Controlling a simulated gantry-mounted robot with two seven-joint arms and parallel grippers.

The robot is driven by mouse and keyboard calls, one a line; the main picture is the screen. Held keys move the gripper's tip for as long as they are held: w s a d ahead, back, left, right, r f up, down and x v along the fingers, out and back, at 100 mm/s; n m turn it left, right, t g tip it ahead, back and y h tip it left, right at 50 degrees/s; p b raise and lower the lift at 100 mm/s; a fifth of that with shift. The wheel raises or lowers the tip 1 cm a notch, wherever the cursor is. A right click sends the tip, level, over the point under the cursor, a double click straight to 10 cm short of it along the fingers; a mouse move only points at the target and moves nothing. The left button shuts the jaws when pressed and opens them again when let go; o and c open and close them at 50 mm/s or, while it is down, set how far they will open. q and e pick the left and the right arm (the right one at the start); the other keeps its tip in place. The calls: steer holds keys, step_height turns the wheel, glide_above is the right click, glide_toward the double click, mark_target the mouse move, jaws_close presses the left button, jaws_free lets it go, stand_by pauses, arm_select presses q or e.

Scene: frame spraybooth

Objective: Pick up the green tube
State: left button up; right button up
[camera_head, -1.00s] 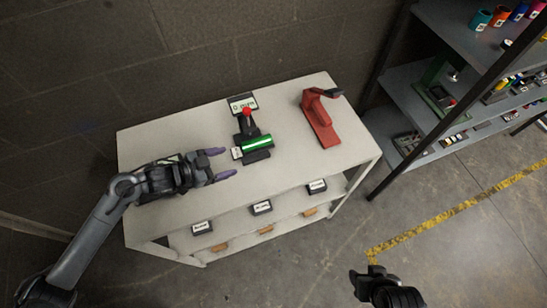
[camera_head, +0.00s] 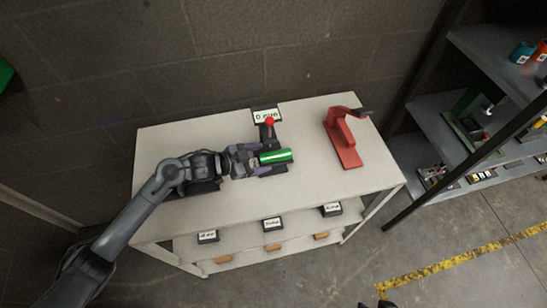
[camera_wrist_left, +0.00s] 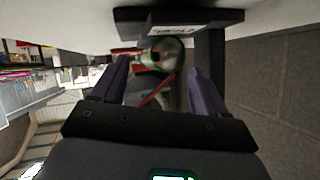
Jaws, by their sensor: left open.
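The green tube (camera_head: 276,156) lies sideways on a black stand on the pale table. My left gripper (camera_head: 264,160) is open at the tube's left end, its purple fingers to either side of that end. In the left wrist view the tube's round, green-rimmed end (camera_wrist_left: 163,56) shows between the tips of my open left gripper (camera_wrist_left: 159,68). I cannot tell whether either finger touches it. The tube's left part is partly hidden by the gripper in the head view. Only a dark bit of my right gripper (camera_head: 374,303) shows at the bottom edge.
A red-knobbed post (camera_head: 269,123) and a display box (camera_head: 266,115) stand just behind the tube. A red holder (camera_head: 343,140) stands to the right on the table (camera_head: 215,205). Labelled boxes (camera_head: 272,224) sit on the lower shelf. A grey rack (camera_head: 440,130) is at right.

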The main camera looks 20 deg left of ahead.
mark_target(266, 157)
arm_select(q)
steer(key=shift+x, duration=1.6)
steer(key=c, duration=1.1)
steer(key=shift+c, duration=0.8)
steer(key=shift+r, duration=0.15)
